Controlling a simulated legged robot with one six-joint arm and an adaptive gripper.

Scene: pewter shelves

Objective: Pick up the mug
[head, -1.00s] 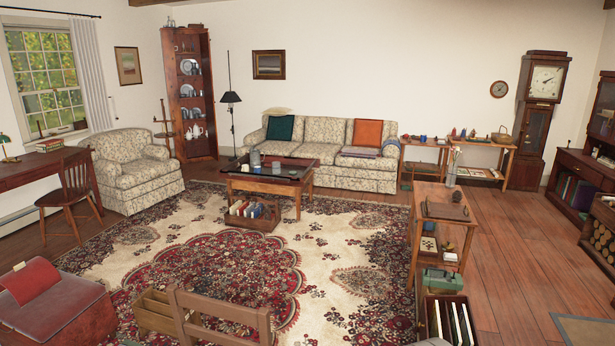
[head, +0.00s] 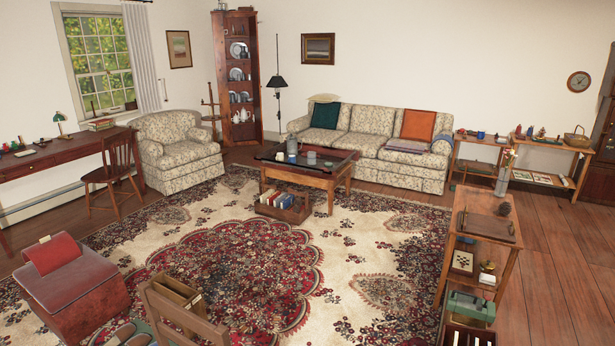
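I cannot make out for sure which thing is the mug. On the coffee table (head: 336,181) in the middle of the room stand a tall blue-grey vessel (head: 292,144) and a short grey cup-like thing (head: 311,158). A small blue cup-like thing (head: 480,135) sits on the low side table right of the sofa. All are too small to show a handle. My gripper is not in view.
A patterned rug (head: 365,245) covers the open floor before the coffee table. A wooden shelf table (head: 486,222) stands at right. A sofa (head: 370,150) is behind.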

